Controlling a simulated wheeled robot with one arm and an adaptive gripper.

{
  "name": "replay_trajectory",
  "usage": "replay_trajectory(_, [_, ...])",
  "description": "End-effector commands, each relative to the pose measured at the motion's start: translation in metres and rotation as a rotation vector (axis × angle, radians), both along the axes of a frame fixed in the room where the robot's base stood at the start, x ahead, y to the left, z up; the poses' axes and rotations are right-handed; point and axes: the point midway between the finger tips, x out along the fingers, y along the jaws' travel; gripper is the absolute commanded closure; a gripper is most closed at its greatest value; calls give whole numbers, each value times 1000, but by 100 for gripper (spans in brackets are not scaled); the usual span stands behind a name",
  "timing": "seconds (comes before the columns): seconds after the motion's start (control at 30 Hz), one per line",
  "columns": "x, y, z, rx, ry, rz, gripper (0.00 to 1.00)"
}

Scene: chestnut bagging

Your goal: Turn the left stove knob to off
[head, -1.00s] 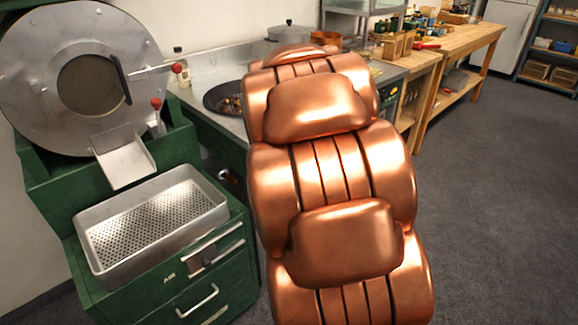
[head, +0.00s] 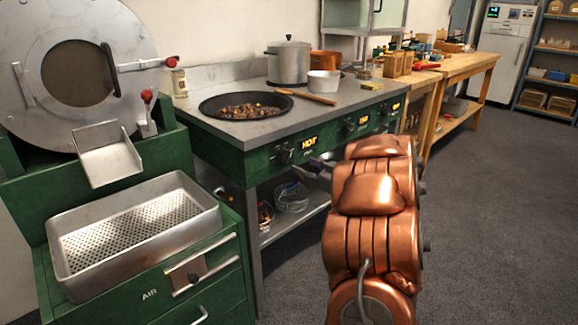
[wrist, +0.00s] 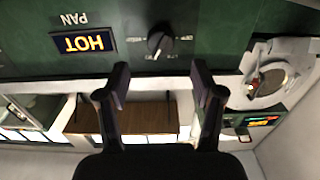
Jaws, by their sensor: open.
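The left stove knob (head: 285,155) is a dark round knob on the green stove front, left of a lit display reading HOT (head: 310,143). In the wrist view, which is upside down, the knob (wrist: 159,41) shows with a pale pointer mark and small unreadable labels around it. The HOT display (wrist: 83,42) has PAN printed beside it. My gripper (wrist: 161,82) is open and empty, its two dark fingers spread either side of the knob's line. The knob is not between the fingertips. In the head view my gripper (head: 312,167) is partly hidden near the stove front.
A pan of chestnuts (head: 245,105), a steel pot (head: 288,62), a white bowl (head: 323,82) and a wooden spoon (head: 306,97) sit on the stove top. Further knobs and displays line the front to the right. A roaster (head: 75,75) with a perforated tray (head: 135,225) stands left.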

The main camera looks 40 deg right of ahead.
Motion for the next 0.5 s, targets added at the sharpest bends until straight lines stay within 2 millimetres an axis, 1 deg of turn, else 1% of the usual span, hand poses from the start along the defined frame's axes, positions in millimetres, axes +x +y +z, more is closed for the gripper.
replay_trajectory(0.17, [16, 2, -2, 1, -4, 9, 33])
replay_trajectory(0.4, [52, 1, -3, 1, -2, 8, 33])
replay_trajectory(0.5, [64, 0, -2, 1, -2, 7, 33])
